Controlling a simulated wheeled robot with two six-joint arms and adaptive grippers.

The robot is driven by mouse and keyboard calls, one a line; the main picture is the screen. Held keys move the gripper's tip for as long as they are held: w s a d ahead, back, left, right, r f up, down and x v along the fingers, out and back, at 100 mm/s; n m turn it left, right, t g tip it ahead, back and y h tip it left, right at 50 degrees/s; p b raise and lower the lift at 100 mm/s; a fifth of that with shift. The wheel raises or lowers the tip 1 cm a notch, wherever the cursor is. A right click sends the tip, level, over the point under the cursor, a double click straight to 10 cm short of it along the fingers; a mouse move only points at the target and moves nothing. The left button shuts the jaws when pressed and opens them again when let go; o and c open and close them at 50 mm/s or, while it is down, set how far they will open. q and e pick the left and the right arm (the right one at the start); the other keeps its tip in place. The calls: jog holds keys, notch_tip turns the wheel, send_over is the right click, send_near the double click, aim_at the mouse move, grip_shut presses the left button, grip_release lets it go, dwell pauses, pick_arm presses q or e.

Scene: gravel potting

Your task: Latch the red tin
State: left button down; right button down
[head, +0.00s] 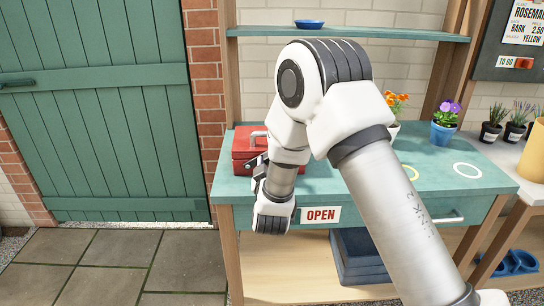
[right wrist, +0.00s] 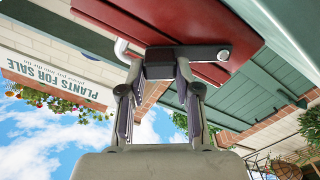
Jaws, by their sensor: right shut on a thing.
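The red tin (head: 243,147) stands on the left end of the green bench, with a pale handle on top; its lid looks down. My right gripper (head: 258,162) is at the tin's front, partly hidden by my own arm. In the right wrist view the tin (right wrist: 125,22) fills the top, upside down. There the fingertips of my right gripper (right wrist: 160,72) are closed on a dark latch piece (right wrist: 160,56) at the tin's front. A round silver stud (right wrist: 223,54) shows beside it. Whether the latch is fastened I cannot tell. My left gripper is not in view.
The bench (head: 420,172) carries an orange-flowered pot and a blue pot (head: 443,133) of purple flowers to the right, with small herb pots beyond. An OPEN sign (head: 321,215) hangs on its front edge. A shelf (head: 350,34) with a blue dish is above.

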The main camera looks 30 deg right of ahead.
jog(key=a+r+n+p, duration=0.1)
jog(key=n, duration=0.1)
jog(key=w+a+r+n+p, duration=0.1)
jog(key=n+p, duration=0.1)
jog(key=r+n+p, duration=0.1)
jog(key=n+p, duration=0.1)
jog(key=shift+w+a, duration=0.35)
jog(key=shift+a, duration=0.05)
jog(key=n+p, duration=0.1)
jog(key=a+n+p, duration=0.1)
jog(key=n, duration=0.1)
jog(key=shift+w+a+r, duration=0.1)
jog(key=shift+w+a, duration=0.05)
jog(key=shift+w, duration=0.25)
jog(key=shift+w+a+n+p, duration=0.25)
jog(key=shift+a+n, duration=0.1)
jog(key=shift+n, duration=0.3)
jog(key=shift+w+a+n+p, duration=0.25)
jog(key=shift+a+n, duration=0.1)
jog(key=shift+n, duration=0.3)
jog(key=shift+s, duration=0.1)
jog(key=c, duration=0.8)
grip_release()
jog(key=shift+f, duration=0.2)
